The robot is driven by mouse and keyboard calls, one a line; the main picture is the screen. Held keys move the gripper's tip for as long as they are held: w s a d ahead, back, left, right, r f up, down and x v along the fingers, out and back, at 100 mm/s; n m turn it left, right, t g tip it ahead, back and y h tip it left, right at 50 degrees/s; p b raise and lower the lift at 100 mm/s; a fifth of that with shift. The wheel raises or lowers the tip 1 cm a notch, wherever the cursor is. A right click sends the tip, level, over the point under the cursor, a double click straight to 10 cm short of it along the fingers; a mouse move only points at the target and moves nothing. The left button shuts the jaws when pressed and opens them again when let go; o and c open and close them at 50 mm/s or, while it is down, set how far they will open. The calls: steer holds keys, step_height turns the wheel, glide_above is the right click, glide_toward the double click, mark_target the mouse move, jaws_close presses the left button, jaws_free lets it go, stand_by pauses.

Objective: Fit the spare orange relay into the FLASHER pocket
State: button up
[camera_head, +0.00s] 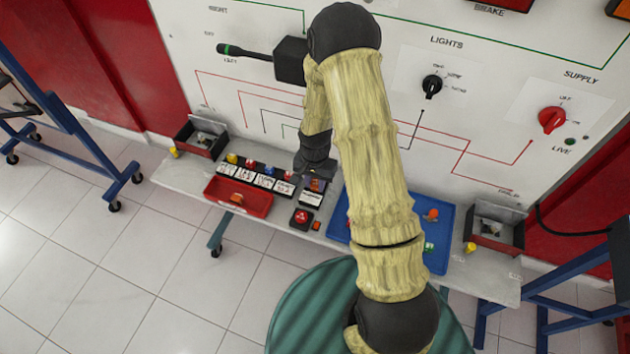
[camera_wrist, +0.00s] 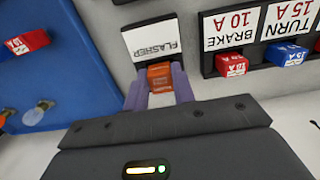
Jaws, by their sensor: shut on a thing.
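My gripper (camera_wrist: 160,88) is shut on an orange relay (camera_wrist: 160,74), its purple fingers on either side of it. The white FLASHER card (camera_wrist: 152,38) reads upside down in the wrist view, and the relay is right at its lower edge. In the head view the gripper (camera_head: 316,172) points down at the right end of the black fuse row, with the relay (camera_head: 317,185) on the panel side of the white card (camera_head: 311,199). The FLASHER pocket itself is hidden by the relay and fingers. I cannot tell whether the relay is inside it or just above.
Labelled fuses sit beside the card, a red one (camera_wrist: 231,65) nearest and a blue one (camera_wrist: 285,56) beyond. A blue tray (camera_wrist: 78,30) with loose parts lies on the other side. A red tray (camera_head: 262,207) and a red button box (camera_head: 301,218) stand on the bench.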

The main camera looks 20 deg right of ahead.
stand_by(0.3)
steer(key=o, duration=1.5)
steer(key=shift+r, duration=0.15)
steer(key=shift+r+p, duration=3.05)
steer(key=shift+r, duration=0.8)
